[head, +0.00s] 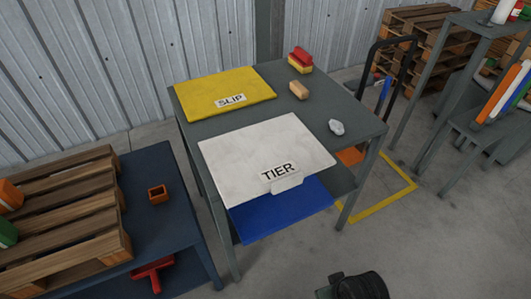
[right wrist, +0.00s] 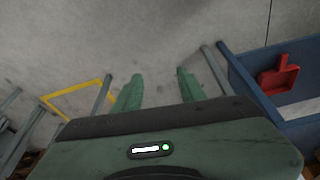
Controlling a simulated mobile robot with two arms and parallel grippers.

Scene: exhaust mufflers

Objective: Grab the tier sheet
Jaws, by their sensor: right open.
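The tier sheet (head: 255,150) is a large whitish sheet in the head view, marked "TIER", with a pale tab at its front edge. It lies flat at the front of the grey table (head: 300,108), and its front part seems to overhang the edge. My right gripper (right wrist: 159,84) is open and empty, its two green fingers apart over bare floor. Part of my right arm (head: 360,286) shows at the bottom of the head view, in front of the table and apart from the sheet. My left gripper is not in view.
A yellow "SLIP" sheet (head: 215,88), a red and yellow brush (head: 300,60), a tan block (head: 298,90) and a crumpled grey lump (head: 336,127) lie on the table. A blue sheet (head: 280,212) sits below. A blue bench (head: 160,225) with a pallet stands left.

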